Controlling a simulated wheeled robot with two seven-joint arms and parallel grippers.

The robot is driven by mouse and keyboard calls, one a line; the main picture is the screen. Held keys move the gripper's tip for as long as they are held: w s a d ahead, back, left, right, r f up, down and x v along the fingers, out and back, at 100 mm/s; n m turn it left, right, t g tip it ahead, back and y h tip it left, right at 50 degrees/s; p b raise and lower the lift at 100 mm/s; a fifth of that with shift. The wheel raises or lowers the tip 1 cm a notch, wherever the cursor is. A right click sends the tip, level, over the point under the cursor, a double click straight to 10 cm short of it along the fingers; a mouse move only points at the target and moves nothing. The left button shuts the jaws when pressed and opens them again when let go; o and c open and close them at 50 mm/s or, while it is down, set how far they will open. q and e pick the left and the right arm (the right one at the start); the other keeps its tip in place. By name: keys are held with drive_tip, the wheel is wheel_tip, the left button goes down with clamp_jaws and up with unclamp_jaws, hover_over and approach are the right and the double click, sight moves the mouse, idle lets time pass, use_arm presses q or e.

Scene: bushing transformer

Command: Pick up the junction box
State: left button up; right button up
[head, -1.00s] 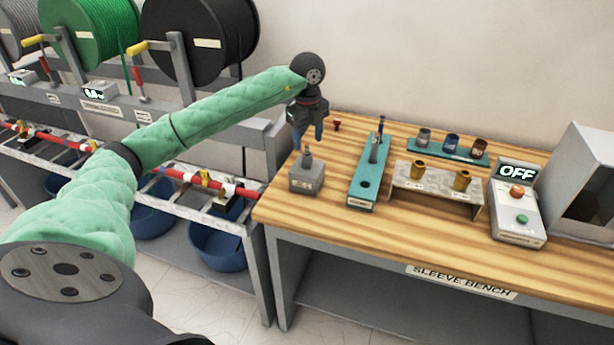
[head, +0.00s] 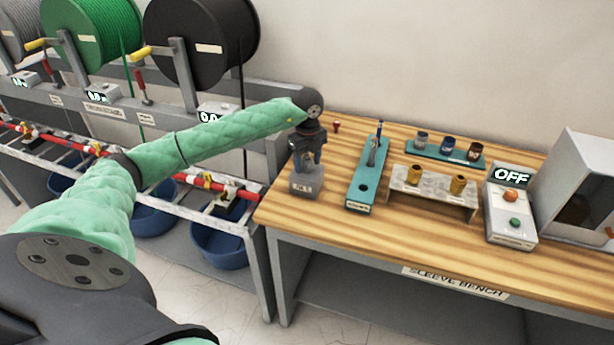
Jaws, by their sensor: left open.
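A small grey box (head: 305,187), which I take for the junction box, stands upright on the left end of the wooden bench. In the earlier frame it has a short post on top; my gripper now mostly covers that post. My left gripper (head: 307,164) points down right over the box, open, with its fingers at the height of the post. I cannot tell whether the fingers touch it. My right gripper is not in view.
The wooden bench (head: 400,237) also bears a teal tool strip (head: 359,196), a stand with two brass cups (head: 432,193), a teal rack with three small pots (head: 441,152) and a control box reading OFF (head: 511,207). Cable reels (head: 203,38) stand at the left.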

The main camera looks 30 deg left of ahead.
use_arm(q)
drive_tip(key=shift+f, duration=0.2)
clamp_jaws()
drive_tip(key=shift+r, duration=0.1)
